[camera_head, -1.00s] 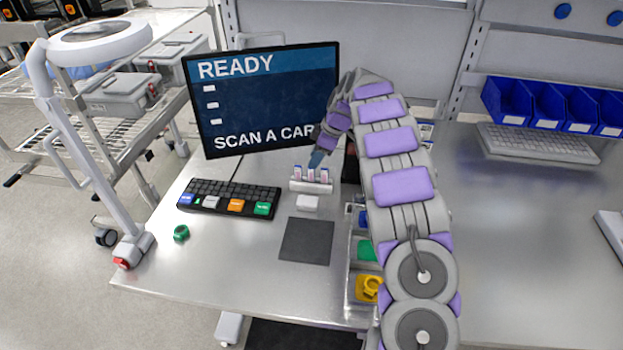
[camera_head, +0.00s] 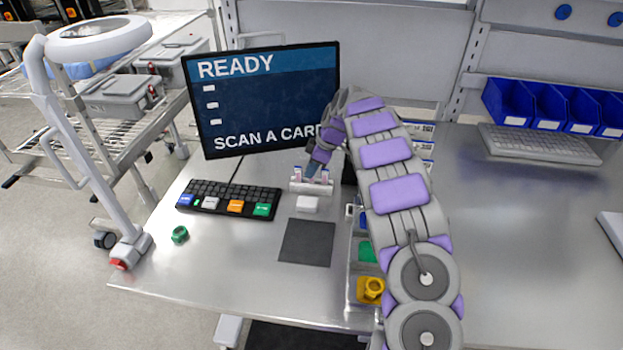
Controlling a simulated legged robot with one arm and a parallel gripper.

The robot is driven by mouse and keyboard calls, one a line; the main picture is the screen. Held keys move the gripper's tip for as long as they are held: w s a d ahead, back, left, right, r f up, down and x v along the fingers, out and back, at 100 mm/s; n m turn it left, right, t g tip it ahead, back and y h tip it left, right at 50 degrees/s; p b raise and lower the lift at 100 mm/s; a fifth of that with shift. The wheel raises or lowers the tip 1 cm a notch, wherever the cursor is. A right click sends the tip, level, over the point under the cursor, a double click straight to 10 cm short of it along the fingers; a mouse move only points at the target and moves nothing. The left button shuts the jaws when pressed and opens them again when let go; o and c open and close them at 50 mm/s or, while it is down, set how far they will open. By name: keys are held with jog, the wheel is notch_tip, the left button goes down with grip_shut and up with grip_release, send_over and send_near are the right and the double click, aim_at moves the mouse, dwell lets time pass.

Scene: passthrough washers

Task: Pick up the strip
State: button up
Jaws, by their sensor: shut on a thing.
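A small white rack (camera_head: 311,187) stands on the bench in front of the monitor. A thin white and purple strip (camera_head: 297,174) stands upright at its left end, and another strip (camera_head: 325,176) stands at its right end. My gripper (camera_head: 311,172) is down at the middle of the rack, between these two. It is shut on the middle strip, which is mostly hidden behind the fingertips. I cannot tell whether that strip is still seated in the rack.
A monitor (camera_head: 262,100) reads "READY, SCAN A CARD". A keyboard (camera_head: 228,199), a white block (camera_head: 307,204), a dark mat (camera_head: 306,242) and a green ring (camera_head: 180,234) lie nearby. A bin with a yellow piece (camera_head: 371,289) is beside my arm. The right bench is largely clear.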

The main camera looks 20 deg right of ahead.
jog(key=shift+r, duration=0.1)
grip_shut()
notch_tip(320, 180, up, 3)
jog(key=shift+r+p, duration=0.15)
jog(key=shift+p, duration=0.45)
jog(key=shift+s+r, duration=0.1)
jog(key=shift+s, duration=0.1)
jog(key=shift+s+a, duration=0.1)
jog(key=shift+s, duration=0.2)
jog(key=s+a+r+p, duration=0.1)
jog(key=s+a, duration=0.1)
jog(key=s, duration=1.2)
jog(key=shift+s+a+r, duration=0.15)
jog(key=shift+s+a, duration=0.1)
jog(key=shift+s, duration=0.15)
